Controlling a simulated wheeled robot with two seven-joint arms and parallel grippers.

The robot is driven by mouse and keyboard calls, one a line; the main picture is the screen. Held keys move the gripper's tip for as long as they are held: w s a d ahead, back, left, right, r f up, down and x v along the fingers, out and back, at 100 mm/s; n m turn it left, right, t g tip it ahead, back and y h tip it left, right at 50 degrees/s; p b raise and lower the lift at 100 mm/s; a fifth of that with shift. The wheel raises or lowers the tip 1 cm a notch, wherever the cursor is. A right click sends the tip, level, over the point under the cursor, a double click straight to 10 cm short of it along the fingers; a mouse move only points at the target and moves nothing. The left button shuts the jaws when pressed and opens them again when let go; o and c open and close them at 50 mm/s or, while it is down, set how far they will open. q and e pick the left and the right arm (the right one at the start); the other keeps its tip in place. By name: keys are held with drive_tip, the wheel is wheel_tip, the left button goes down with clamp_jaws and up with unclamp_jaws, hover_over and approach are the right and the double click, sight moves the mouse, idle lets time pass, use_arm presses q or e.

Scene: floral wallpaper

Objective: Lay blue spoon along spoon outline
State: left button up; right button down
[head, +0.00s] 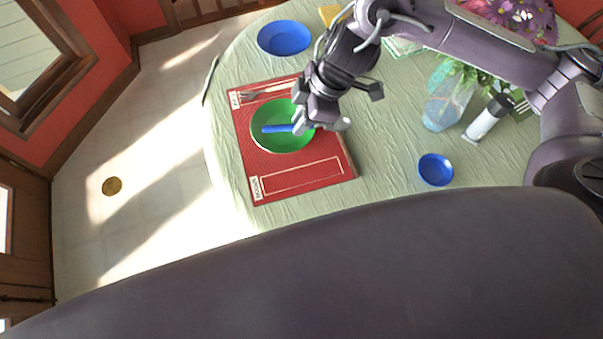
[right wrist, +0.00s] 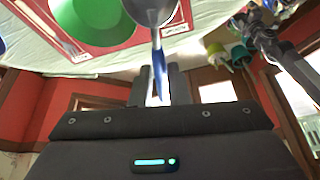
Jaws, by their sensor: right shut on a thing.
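My right gripper (head: 303,124) is shut on the blue spoon (head: 277,129), over the green plate (head: 265,143) on the red placemat. The spoon's blue handle (right wrist: 158,68) also shows between the fingers (right wrist: 160,86) in the right wrist view, with its greyish bowl beyond them at the top edge. The red placemat (head: 240,160) lies on the table. A pale rectangular spoon outline (head: 303,177) with a small label is on its near part, bare and apart from the spoon.
A fork (head: 265,91) lies on the mat's far strip. A blue bowl (head: 284,38) stands beyond the mat and a small blue bowl (head: 435,169) to its right. A glass vase (head: 443,107) and a white-and-black bottle (head: 487,118) stand right. The cloth between mat and small bowl is clear.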

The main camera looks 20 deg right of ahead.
drive_tip(key=n, duration=0.2)
drive_tip(key=g, duration=0.1)
hover_over(296, 178)
drive_tip(key=d, duration=0.1)
wheel_tip(296, 178, down, 16)
drive_tip(key=shift+d+b, duration=0.15)
drive_tip(key=shift+b, duration=0.25)
wheel_tip(296, 178, down, 5)
drive_tip(key=shift+w, duration=0.1)
use_arm(q)
drive_tip(key=shift+s+f, duration=0.4)
use_arm(e)
drive_tip(key=shift+f, duration=0.2)
drive_tip(key=c, duration=1.4)
unclamp_jaws()
use_arm(q)
drive_tip(key=shift+f, duration=0.1)
